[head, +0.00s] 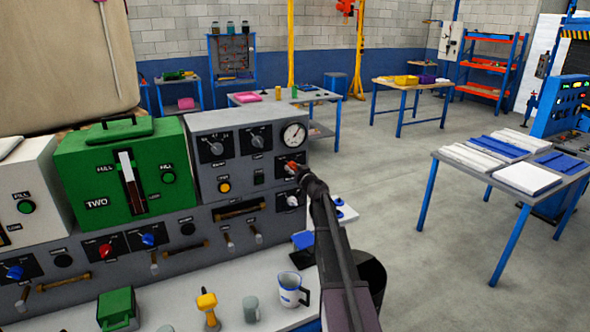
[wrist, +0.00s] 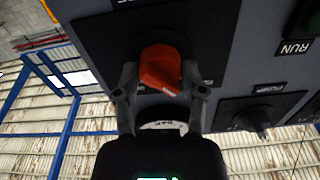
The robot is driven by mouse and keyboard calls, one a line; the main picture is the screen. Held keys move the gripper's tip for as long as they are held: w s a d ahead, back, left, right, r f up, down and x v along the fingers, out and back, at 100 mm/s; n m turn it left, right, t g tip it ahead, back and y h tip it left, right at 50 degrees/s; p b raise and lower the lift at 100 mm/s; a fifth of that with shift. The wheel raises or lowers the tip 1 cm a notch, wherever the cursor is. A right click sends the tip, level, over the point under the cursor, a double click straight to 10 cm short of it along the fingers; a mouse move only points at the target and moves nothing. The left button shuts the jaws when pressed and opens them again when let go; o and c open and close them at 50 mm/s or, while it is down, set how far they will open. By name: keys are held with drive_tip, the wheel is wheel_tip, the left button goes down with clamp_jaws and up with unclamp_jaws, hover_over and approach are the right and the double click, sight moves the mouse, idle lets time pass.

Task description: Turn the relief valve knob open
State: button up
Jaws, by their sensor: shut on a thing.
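An orange-red knob (head: 292,165) sits on the grey control panel (head: 232,178), below the round gauge (head: 294,134). I take it for the relief valve knob; its own label is not readable. In the wrist view the knob (wrist: 160,68) stands on a dark plate, its grip slightly tilted. My gripper (head: 301,174) reaches the panel's right part from the lower right. In the wrist view my gripper (wrist: 160,88) has one finger on each side of the knob and is shut on it. The fingers hide part of the knob's sides and base.
A black knob (wrist: 256,118) on its own plate is close to the right finger in the wrist view. A green tank (head: 85,180) stands left of the panel. A measuring jug (head: 289,290) and an orange-handled tool (head: 207,308) are on the bench below.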

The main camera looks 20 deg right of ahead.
drive_tip(key=m, duration=0.3)
drive_tip(key=shift+m, duration=0.4)
drive_tip(key=m, duration=0.4)
drive_tip(key=shift+w+m, duration=0.1)
drive_tip(key=shift+m, duration=0.2)
drive_tip(key=m, duration=0.4)
drive_tip(key=shift+m, duration=2.2)
drive_tip(key=o, duration=1.2)
drive_tip(key=shift+c, duration=0.2)
